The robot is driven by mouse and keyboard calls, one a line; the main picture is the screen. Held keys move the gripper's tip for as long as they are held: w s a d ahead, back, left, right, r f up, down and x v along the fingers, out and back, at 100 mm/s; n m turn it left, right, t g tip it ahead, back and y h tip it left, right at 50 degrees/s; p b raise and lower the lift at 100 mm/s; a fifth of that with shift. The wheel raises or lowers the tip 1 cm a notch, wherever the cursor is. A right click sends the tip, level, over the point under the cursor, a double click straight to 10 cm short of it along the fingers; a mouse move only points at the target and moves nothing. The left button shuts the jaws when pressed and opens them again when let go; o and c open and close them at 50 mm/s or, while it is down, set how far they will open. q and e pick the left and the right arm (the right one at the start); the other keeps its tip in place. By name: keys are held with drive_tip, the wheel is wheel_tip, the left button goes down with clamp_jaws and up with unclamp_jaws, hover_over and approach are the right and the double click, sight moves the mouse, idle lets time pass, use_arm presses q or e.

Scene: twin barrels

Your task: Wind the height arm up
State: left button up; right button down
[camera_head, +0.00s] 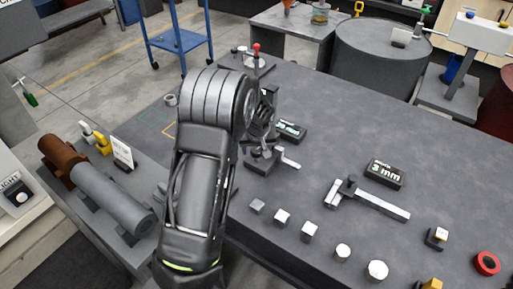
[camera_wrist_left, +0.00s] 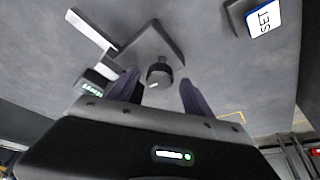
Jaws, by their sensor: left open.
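My left arm crosses the middle of the head view and hides part of the bench stand (camera_head: 262,162). A pale bar (camera_head: 290,163) sticks out from that stand to the right; I cannot tell for sure that it is the height arm. In the left wrist view the same pale bar (camera_wrist_left: 92,28) is at upper left, beside a dark flat base (camera_wrist_left: 165,40). A round dark knob (camera_wrist_left: 159,74) lies between the spread fingers of my left gripper (camera_wrist_left: 157,80). The fingers are open, with visible gaps to the knob. My right gripper is not in view.
A small display block (camera_head: 290,130) stands right behind the stand. A caliper (camera_head: 375,203), a "3 mm" readout (camera_head: 385,173) and several small metal blocks lie on the bench (camera_head: 330,110). A red-topped lever (camera_head: 256,48) rises behind my arm. A "SET" block (camera_wrist_left: 262,18) is at upper right.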

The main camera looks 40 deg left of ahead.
use_arm(q)
drive_tip(key=shift+w+f, duration=0.1)
drive_tip(key=shift+f, duration=0.05)
drive_tip(key=shift+c, duration=0.2)
clamp_jaws()
idle(0.4)
drive_tip(key=shift+f+b, duration=0.1)
drive_tip(key=shift+b, duration=0.2)
